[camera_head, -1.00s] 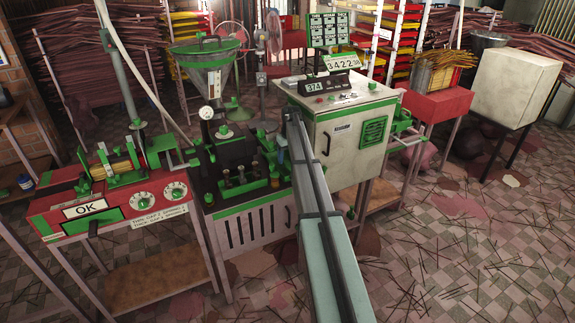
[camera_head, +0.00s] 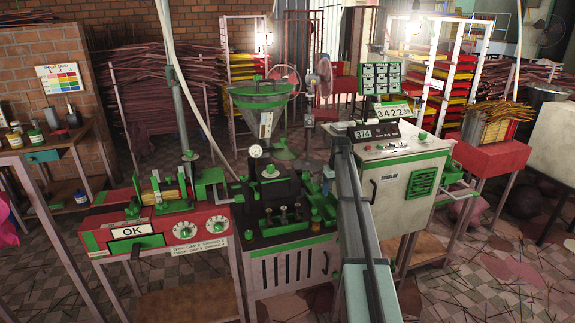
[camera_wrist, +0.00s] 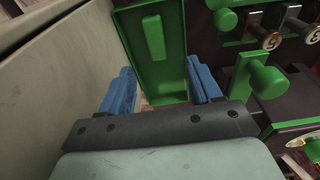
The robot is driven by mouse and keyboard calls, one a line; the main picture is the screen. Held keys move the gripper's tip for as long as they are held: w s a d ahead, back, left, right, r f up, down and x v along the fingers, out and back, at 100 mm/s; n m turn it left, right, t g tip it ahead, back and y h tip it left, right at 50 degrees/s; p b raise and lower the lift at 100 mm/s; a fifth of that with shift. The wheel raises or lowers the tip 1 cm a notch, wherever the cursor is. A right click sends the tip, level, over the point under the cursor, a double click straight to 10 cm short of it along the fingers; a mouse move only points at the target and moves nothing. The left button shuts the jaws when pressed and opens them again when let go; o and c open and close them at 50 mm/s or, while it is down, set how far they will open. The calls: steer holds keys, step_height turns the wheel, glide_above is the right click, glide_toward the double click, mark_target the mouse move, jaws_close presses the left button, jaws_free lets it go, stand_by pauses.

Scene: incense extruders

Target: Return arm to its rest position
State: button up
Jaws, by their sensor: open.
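My gripper (camera_wrist: 162,88) shows in the wrist view with its two blue fingers spread apart. A green box-like part (camera_wrist: 152,45) with a raised green bar shows between and beyond the fingers; I cannot tell whether they touch it. In the head view my arm reaches from the bottom edge to the gap between the extruder machine (camera_head: 290,265) and the white control cabinet (camera_head: 404,192). My gripper is mostly hidden there, with only a small blue bit showing.
In the wrist view a green knob (camera_wrist: 267,80) stands close right of the fingers, and a pale wall is close on the left. In the head view a red machine with an OK sign (camera_head: 132,231) stands left. A red stand (camera_head: 492,156) is at right.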

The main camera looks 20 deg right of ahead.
steer(key=s+a+f+n, duration=0.2)
steer(key=s+a, duration=0.3)
steer(key=s, duration=0.3)
steer(key=s+a+f+g, duration=0.1)
steer(key=s+a+f, duration=0.55)
steer(key=f, duration=0.45)
steer(key=s+a+f+m+g, duration=0.1)
steer(key=s+a+f+g, duration=0.1)
steer(key=s+a+f, duration=0.5)
steer(key=s+a+f+g, duration=0.1)
steer(key=s+a+f, duration=0.3)
steer(key=s+f, duration=0.75)
steer(key=s+a+f+g, duration=0.1)
steer(key=s+a+f, duration=0.2)
steer(key=s, duration=0.7)
steer(key=s+a+f+g, duration=0.1)
steer(key=s+a+f, duration=0.2)
steer(key=s+f, duration=0.3)
steer(key=s+a+f+m+g, duration=0.1)
steer(key=s+f, duration=0.4)
steer(key=s, duration=1.1)
steer(key=a+g, duration=0.1)
steer(key=a, duration=0.1)
steer(key=shift+a, duration=0.35)
